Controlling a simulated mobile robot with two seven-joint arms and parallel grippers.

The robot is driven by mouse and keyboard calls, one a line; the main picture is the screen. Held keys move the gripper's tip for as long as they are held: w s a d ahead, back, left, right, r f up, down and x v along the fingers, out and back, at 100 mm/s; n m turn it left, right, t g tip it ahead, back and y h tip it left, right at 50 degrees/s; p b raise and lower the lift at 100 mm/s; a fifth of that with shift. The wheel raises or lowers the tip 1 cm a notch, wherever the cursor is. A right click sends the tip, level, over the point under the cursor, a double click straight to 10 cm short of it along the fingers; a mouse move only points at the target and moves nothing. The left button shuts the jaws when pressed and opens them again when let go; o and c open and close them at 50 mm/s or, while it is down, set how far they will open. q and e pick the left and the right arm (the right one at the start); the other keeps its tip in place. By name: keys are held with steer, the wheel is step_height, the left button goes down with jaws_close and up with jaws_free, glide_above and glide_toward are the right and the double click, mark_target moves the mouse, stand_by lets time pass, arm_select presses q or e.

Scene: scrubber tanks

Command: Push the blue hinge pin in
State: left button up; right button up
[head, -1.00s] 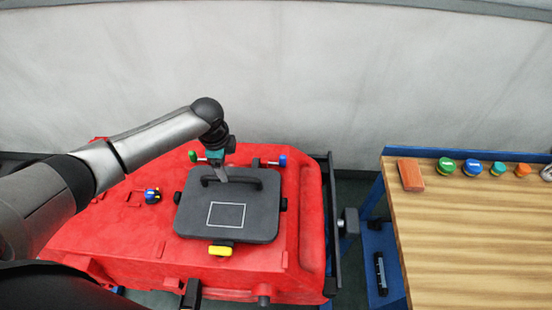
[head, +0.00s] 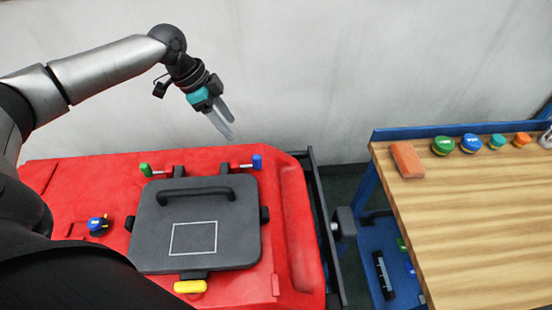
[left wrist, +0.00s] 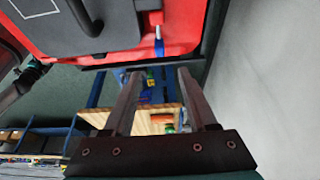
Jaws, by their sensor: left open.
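The blue hinge pin (head: 257,161) sticks out to the right of the right-hand hinge behind the dark grey lid (head: 160,240). Its blue head stands apart from the hinge, with a bare shaft between them. In the left wrist view the blue pin (left wrist: 159,46) shows at the red tank's edge, beyond the fingers. My left gripper (head: 231,130) is open and empty, above and behind the pin, slightly to its left and apart from it. Its two fingers also frame the left wrist view (left wrist: 158,76). My right gripper is not seen.
A green-headed pin (head: 145,169) sits at the left hinge. The lid has a black handle (head: 195,191) and a yellow latch (head: 190,287) on the red tank (head: 295,240). A grey wall rises behind. A wooden bench (head: 470,230) with caps stands right.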

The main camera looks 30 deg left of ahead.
mark_target(255, 156)
arm_select(q)
steer(key=x, duration=0.7)
steer(key=b+x, duration=0.1)
steer(key=x, duration=0.7)
steer(key=shift+w+d+r+b, duration=0.1)
steer(key=shift+w+d+b, duration=0.1)
steer(key=shift+b, duration=0.1)
steer(key=shift+c, duration=0.3)
jaws_close()
stand_by(0.5)
